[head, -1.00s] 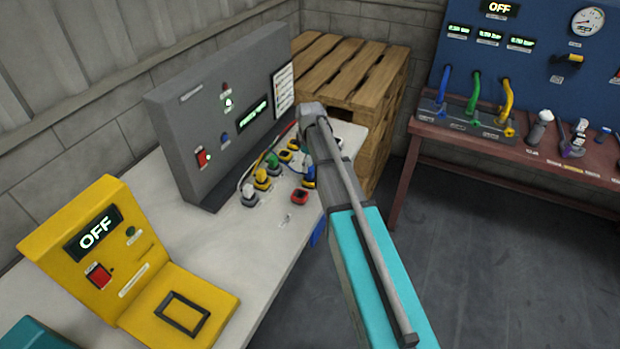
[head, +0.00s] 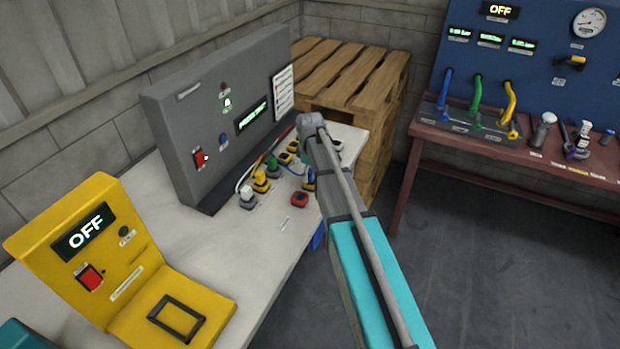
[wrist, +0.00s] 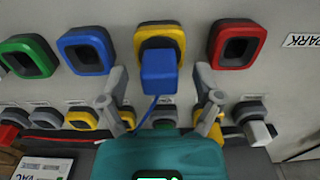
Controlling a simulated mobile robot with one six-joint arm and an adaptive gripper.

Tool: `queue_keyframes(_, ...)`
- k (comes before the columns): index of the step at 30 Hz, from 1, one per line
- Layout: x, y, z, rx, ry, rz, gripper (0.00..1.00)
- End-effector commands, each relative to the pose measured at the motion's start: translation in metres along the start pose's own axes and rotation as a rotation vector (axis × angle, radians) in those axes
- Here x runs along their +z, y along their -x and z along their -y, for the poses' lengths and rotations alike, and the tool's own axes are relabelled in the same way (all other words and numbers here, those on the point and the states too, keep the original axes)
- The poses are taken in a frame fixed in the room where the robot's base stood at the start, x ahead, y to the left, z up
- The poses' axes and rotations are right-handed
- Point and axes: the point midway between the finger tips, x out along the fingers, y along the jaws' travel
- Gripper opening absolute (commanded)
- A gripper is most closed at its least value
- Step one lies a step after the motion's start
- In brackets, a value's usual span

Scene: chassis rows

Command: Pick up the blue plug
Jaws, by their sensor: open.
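The blue plug (wrist: 158,72) stands in the yellow-rimmed socket (wrist: 160,36) in the middle of the wrist view. A thin blue cable runs from it toward my gripper's body. My gripper (wrist: 160,80) is open, with one grey finger on each side of the plug and a visible gap on both sides. In the head view only a bit of the blue plug (head: 308,175) shows beside my arm, which hides my gripper there.
Empty green (wrist: 28,57), blue (wrist: 87,50) and red (wrist: 238,44) sockets flank the yellow one. A row of plugs and cables, with a white plug (wrist: 257,130), lies near my fingers. A grey panel (head: 225,115) stands behind on the white bench (head: 262,240).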

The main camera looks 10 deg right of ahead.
Motion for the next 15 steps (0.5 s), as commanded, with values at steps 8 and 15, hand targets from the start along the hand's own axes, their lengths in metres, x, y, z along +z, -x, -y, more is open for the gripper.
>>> queue_keyframes(8,0.0,0.0,0.0,0.0,0.0,0.0,0.68)
queue_keyframes(15,0.0,0.0,0.0,0.0,0.0,0.0,0.23)
